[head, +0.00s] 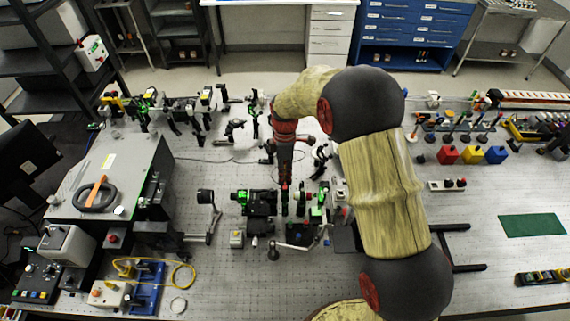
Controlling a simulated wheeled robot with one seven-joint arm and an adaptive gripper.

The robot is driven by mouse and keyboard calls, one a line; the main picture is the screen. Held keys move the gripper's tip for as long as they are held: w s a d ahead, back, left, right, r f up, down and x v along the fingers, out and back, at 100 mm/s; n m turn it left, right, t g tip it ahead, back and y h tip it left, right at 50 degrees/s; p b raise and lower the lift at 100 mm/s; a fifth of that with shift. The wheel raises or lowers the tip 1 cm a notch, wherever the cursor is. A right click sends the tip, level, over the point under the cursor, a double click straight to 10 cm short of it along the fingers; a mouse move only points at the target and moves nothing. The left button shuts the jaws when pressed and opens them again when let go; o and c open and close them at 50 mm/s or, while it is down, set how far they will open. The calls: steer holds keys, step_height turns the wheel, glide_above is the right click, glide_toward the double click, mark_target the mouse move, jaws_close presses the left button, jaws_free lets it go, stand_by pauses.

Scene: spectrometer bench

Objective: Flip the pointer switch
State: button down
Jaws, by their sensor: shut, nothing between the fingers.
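My gripper (285,185) is in the middle of the head view, reaching down over the optics on the perforated bench (330,285). Its fingers look closed and hold nothing visible; they are small and dark against the parts below. Black mounts with green parts (262,205) stand just left of the fingertips, and more green parts (318,212) stand to the right. I cannot make out for certain which part is the pointer switch. A small grey box with a yellowish top (237,238) sits lower left of the gripper. Whether the fingertips touch anything cannot be told.
A black post arm (206,215) stands left of the optics. A large grey instrument box (110,175) fills the left side. Red, yellow and blue blocks (472,155) stand at right. A green mat (532,225) lies farther right with bare bench around it. My arm hides part of the bench.

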mark_target(285, 188)
steer(key=shift+s+f, duration=0.25)
steer(key=shift+f, duration=1.05)
steer(key=shift+s+f+t+b, duration=0.2)
steer(key=shift+f+t+b, duration=0.3)
steer(key=shift+b, duration=0.3)
steer(key=shift+s+r, duration=0.1)
steer(key=shift+r, duration=0.05)
steer(key=shift+w+r, duration=0.1)
steer(key=shift+w, duration=0.2)
